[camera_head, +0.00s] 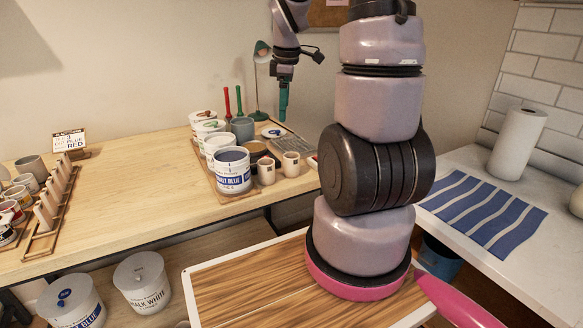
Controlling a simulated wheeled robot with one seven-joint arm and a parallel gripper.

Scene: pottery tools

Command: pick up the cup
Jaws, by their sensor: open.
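Several cups are in view, and I cannot tell which one the task means. Two small cream cups, one on the left (266,172) and one on the right (291,164), stand upright at the front of the wooden table, beside the blue-labelled paint pot. A larger grey cup (242,129) stands behind them among the pots. Another grey cup (31,167) stands at the far left of the table. My gripper (284,108) hangs pointing down above the back of the table, up and behind the cream cups, apart from them. It is open; its fingertips are small and seen nearly edge-on.
White paint pots (231,170) crowd left of the cream cups. A wooden rack (52,210) is at left. The table's middle is clear.

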